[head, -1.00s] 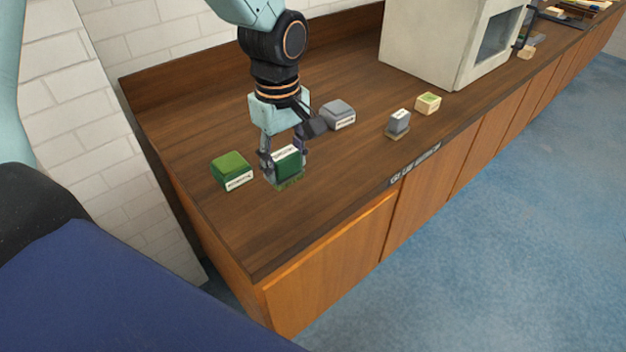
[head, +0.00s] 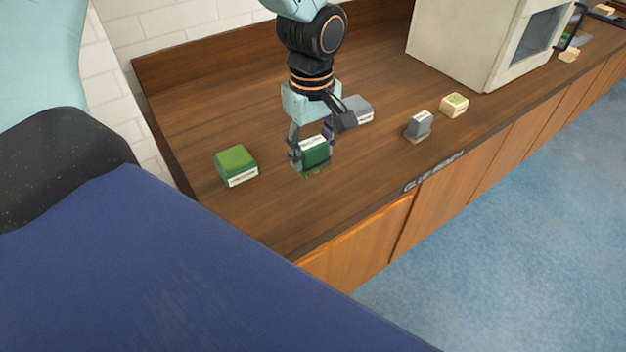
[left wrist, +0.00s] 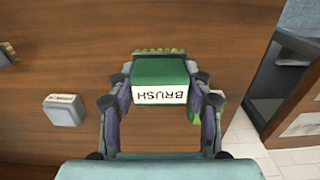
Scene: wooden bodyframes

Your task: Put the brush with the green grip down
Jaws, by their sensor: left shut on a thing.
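The brush with the green grip (head: 316,153) is between the fingers of my left gripper (head: 312,146), at the left part of the wooden bench top. My right gripper is in neither view.
A green block (head: 236,164) lies left of the brush. A grey block (head: 358,109) is behind the gripper. A grey brush (head: 419,125) and a cream block (head: 454,104) stand to the right. A big pale cabinet (head: 460,45) stands behind them.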

